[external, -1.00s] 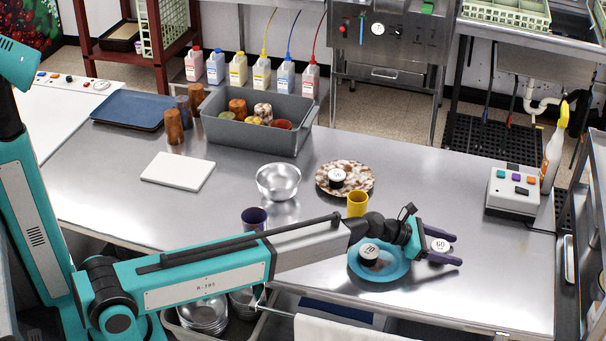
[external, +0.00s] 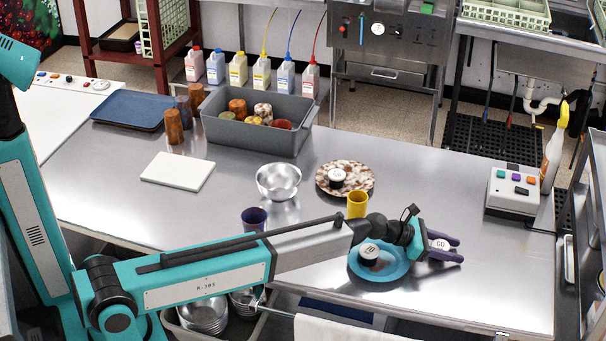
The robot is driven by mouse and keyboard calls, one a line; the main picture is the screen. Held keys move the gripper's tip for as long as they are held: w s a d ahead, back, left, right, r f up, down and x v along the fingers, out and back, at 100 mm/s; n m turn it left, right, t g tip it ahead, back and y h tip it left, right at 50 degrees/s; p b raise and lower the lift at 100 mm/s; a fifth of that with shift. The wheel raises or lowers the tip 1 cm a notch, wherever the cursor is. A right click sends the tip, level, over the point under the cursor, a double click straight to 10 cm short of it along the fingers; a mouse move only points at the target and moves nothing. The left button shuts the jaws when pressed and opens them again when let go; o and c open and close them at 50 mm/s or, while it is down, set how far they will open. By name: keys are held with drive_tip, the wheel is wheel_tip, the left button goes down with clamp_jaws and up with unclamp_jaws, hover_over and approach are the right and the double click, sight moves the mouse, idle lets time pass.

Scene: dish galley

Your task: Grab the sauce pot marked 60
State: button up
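The sauce pot marked 60 (external: 439,245), with a white top and dark digits, is at the right of the teal plate on the steel table. My gripper (external: 458,249) reaches it from the left, with one dark purple finger on each side. The fingers are shut on the pot and cover most of its sides. Whether its base touches the table is hidden. A second sauce pot (external: 369,252), dark with a white top, stands on the teal plate (external: 392,274). A third sauce pot (external: 337,177) stands on a brown speckled plate (external: 358,170).
A yellow cup (external: 357,204) stands just behind my wrist. A metal bowl (external: 278,181), a dark blue cup (external: 254,218) and a white board (external: 178,171) are further left. A grey bin (external: 257,137) stands at the back. A button box (external: 513,191) is at the right. The table's right front is clear.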

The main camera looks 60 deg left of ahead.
drive_tip(key=shift+r, duration=0.2)
drive_tip(key=shift+r+b, duration=0.45)
drive_tip(key=shift+r, duration=0.9)
drive_tip(key=shift+s+r, duration=0.25)
drive_tip(key=shift+s, duration=0.05)
drive_tip(key=s+b, duration=0.1)
drive_tip(key=s, duration=0.4)
drive_tip(key=s+r+b, duration=0.1)
drive_tip(key=s, duration=0.4)
drive_tip(key=s+a+b, duration=0.1)
drive_tip(key=s, duration=0.4)
drive_tip(key=shift+s+a+r, duration=0.1)
drive_tip(key=shift+r, duration=0.1)
drive_tip(key=shift+s, duration=0.1)
